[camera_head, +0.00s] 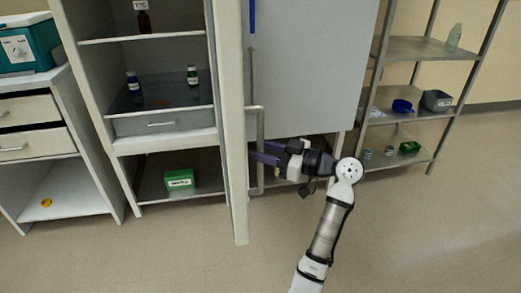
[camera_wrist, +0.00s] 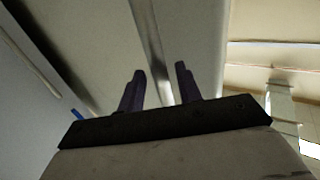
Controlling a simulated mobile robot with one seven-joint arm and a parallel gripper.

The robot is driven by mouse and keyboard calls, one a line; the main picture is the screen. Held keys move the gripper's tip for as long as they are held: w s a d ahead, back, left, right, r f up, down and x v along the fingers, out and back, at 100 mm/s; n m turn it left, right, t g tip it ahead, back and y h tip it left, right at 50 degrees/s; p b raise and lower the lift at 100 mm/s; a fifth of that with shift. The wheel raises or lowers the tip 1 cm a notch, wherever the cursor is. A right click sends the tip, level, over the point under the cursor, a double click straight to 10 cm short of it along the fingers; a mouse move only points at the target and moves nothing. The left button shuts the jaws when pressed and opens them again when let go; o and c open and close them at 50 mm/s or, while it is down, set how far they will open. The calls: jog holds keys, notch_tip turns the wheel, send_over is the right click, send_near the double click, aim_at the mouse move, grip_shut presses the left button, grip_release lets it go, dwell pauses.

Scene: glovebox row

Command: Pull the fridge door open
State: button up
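The fridge door (camera_head: 229,130) shows nearly edge-on as a tall pale panel, standing out from the right side of an open shelved cabinet (camera_head: 160,145). Its metal bar handle (camera_head: 261,128) is upright on the door's right face. Whether either finger touches the bar cannot be told.
Inside the cabinet are small bottles (camera_head: 192,75), a drawer (camera_head: 160,121) and a green box (camera_head: 179,179). A large grey panel (camera_head: 310,70) stands behind my gripper. A metal rack (camera_head: 420,115) is at right, a white drawer unit (camera_head: 35,130) at left. The front floor (camera_head: 190,255) is clear.

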jog(key=v, duration=1.2)
jog(key=shift+s+d, duration=0.15)
jog(key=shift+d, duration=0.2)
jog(key=shift+r, duration=0.1)
